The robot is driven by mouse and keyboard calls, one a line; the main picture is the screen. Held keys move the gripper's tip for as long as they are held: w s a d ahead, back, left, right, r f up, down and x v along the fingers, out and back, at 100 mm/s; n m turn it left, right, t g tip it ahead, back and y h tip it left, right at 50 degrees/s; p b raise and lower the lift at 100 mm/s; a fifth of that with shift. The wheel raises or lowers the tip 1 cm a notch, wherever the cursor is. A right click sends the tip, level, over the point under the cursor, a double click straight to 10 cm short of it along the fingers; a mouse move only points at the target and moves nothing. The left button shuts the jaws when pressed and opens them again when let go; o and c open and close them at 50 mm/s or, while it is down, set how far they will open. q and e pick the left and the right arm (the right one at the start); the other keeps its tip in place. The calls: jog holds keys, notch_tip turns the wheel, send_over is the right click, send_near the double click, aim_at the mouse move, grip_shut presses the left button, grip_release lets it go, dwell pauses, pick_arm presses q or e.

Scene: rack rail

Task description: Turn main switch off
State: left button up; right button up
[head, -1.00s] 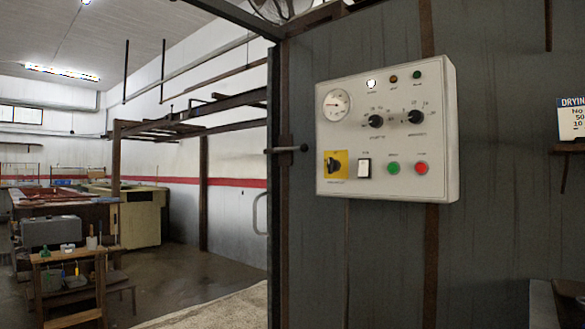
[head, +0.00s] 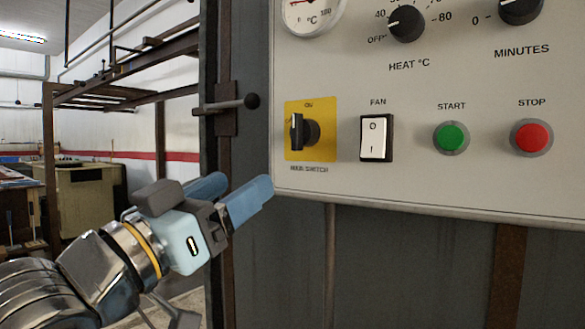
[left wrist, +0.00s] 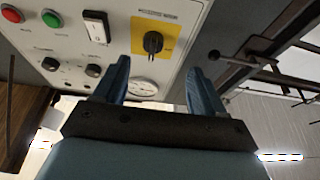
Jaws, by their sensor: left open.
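The main switch (head: 304,132) is a black rotary knob on a yellow plate at the lower left of the control panel. Its handle stands upright, toward the ON mark above it. My left gripper (head: 238,192) is open and empty, below and left of the switch and apart from it. In the left wrist view the main switch (left wrist: 153,42) shows ahead, between and beyond the two blue fingers (left wrist: 160,85). My right gripper is in neither view.
The panel (head: 400,190) also carries a white fan rocker (head: 376,138), a green start button (head: 451,138), a red stop button (head: 531,138) and dial knobs. A door latch with a round-ended handle (head: 250,101) juts out left of the switch.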

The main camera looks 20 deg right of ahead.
aim_at(293, 132)
pick_arm(q)
jog(key=shift+h, duration=0.3)
jog(key=p+x, duration=0.1)
jog(key=x, duration=0.3)
jog(key=s+r+p+x, duration=0.1)
jog(key=x, duration=0.3)
jog(key=r+p+x, duration=0.1)
jog(key=x, duration=0.3)
jog(key=shift+s+a+r, duration=0.1)
jog(key=shift+s+r, duration=0.05)
jog(key=shift+r, duration=0.1)
jog(key=shift+w+d+r+p, duration=0.1)
jog(key=shift+w+d+p, duration=0.2)
jog(key=shift+w+d, duration=0.1)
